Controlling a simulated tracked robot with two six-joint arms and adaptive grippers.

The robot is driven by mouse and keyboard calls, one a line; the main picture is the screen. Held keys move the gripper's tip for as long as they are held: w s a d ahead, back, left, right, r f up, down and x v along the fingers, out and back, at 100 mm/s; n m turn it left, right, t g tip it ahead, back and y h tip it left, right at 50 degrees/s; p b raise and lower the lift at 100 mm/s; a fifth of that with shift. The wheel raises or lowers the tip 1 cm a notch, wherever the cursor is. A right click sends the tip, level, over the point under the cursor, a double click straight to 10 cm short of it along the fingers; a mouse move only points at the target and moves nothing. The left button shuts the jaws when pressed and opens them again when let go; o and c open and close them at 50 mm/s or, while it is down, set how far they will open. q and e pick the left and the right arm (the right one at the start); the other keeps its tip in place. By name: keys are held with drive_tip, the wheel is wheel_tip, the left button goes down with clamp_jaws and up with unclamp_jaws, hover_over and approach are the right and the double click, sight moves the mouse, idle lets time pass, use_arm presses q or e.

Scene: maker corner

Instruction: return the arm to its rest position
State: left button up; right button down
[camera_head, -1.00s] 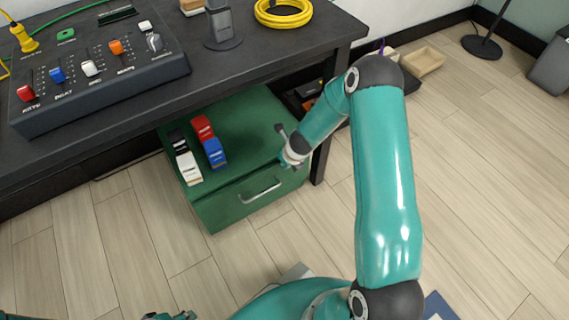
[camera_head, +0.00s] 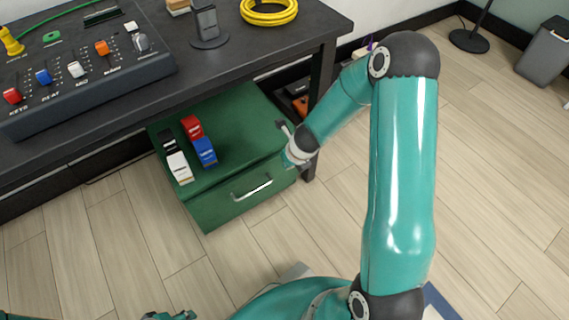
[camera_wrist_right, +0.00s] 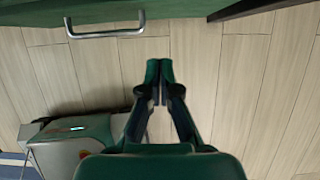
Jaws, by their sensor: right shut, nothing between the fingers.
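My right arm (camera_head: 402,180) rises from the lower middle of the head view, bends at a dark elbow, and reaches down to the left. Its gripper end is by the right front of the green drawer cabinet, largely hidden by the wrist in this view. In the right wrist view, the right gripper (camera_wrist_right: 160,72) is shut and empty, its fingertips together over bare floor. The drawer handle (camera_wrist_right: 106,32) shows beyond it, apart from the fingers. My left gripper (camera_head: 168,315) shows only as a sliver at the bottom edge, so its jaws cannot be read.
The green cabinet (camera_head: 215,208) stands under the dark table (camera_head: 262,50); its drawer looks shut. Red, blue, white and black pieces lie on top. A mixer-like panel (camera_head: 90,95), phone stand (camera_head: 208,25) and yellow coil (camera_head: 268,10) are on the table.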

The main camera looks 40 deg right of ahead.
drive_tip(key=s+a+f+n+g+y, duration=0.2)
drive_tip(key=s+a+f+n, duration=0.2)
drive_tip(key=s+a+n, duration=1)
drive_tip(key=s+a+f+n+g+y, duration=0.1)
drive_tip(key=a+f+n+g+y, duration=0.2)
drive_tip(key=a+n, duration=1.2)
drive_tip(key=d+r+n+p, duration=0.3)
drive_tip(key=r+p, duration=1.3)
drive_tip(key=d+r+n+t+p, duration=0.1)
drive_tip(key=d+r+n+p, duration=0.1)
drive_tip(key=r+p, duration=1.4)
drive_tip(key=shift+d+n+p, duration=0.4)
drive_tip(key=shift+n+p, duration=0.25)
drive_tip(key=shift+n, duration=0.05)
